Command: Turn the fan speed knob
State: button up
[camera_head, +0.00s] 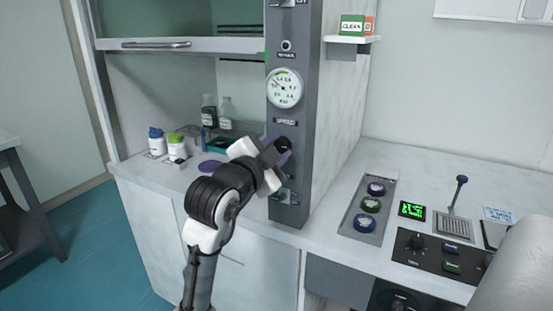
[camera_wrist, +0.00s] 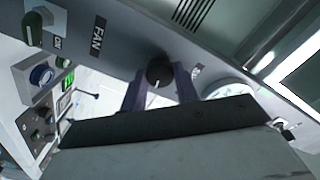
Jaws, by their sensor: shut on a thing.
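The fan speed knob (camera_head: 283,143) is a dark round knob on the grey vertical panel (camera_head: 290,215), below the dial gauge and the small label reading roughly "SPEED". In the wrist view the knob (camera_wrist: 158,71) is black with a pale pointer line. My gripper (camera_head: 278,149) reaches the panel from the front left, its purple-grey fingers on either side of the knob. In the wrist view my gripper (camera_wrist: 160,83) is closed around the knob, one finger on each side. The finger contact is partly hidden by the gripper body.
The round gauge (camera_head: 285,88) sits above the knob, and a lower switch labelled FAN is on the panel. Bottles (camera_head: 157,141) stand in the hood at left. A button box (camera_head: 370,205), a green display (camera_head: 411,211) and a lever (camera_head: 458,192) occupy the right bench.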

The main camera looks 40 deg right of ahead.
jog(key=shift+m+b, duration=0.5)
jog(key=shift+m, duration=0.3)
jog(key=o, duration=1)
jog(key=shift+c, duration=0.2)
jog(key=b+v, duration=0.2)
jog(key=v, duration=1.2)
